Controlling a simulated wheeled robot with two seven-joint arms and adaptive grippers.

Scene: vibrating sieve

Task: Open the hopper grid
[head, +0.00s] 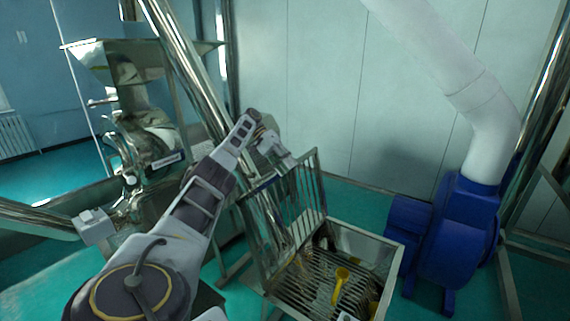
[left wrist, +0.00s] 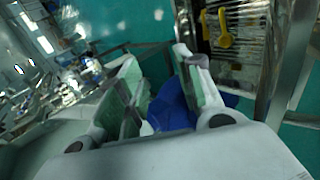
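The hopper (head: 378,238) is a metal box at the lower middle of the head view. Its barred grid (head: 305,195) stands raised and steeply tilted along the hopper's left side, leaving the top uncovered. My left gripper (head: 286,160) is at the grid's upper edge in the head view; whether it touches is unclear. The left wrist view shows its fingers (left wrist: 158,62) apart, with green pads and nothing visibly clamped between them. The hopper's inside (left wrist: 235,45) also shows there, at upper right.
A yellow scoop (head: 340,284) lies on bars inside the hopper. A blue blower (head: 452,230) with a white pipe (head: 490,130) stands to the right. Metal machinery (head: 140,130) stands at left. Green floor between hopper and wall is clear.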

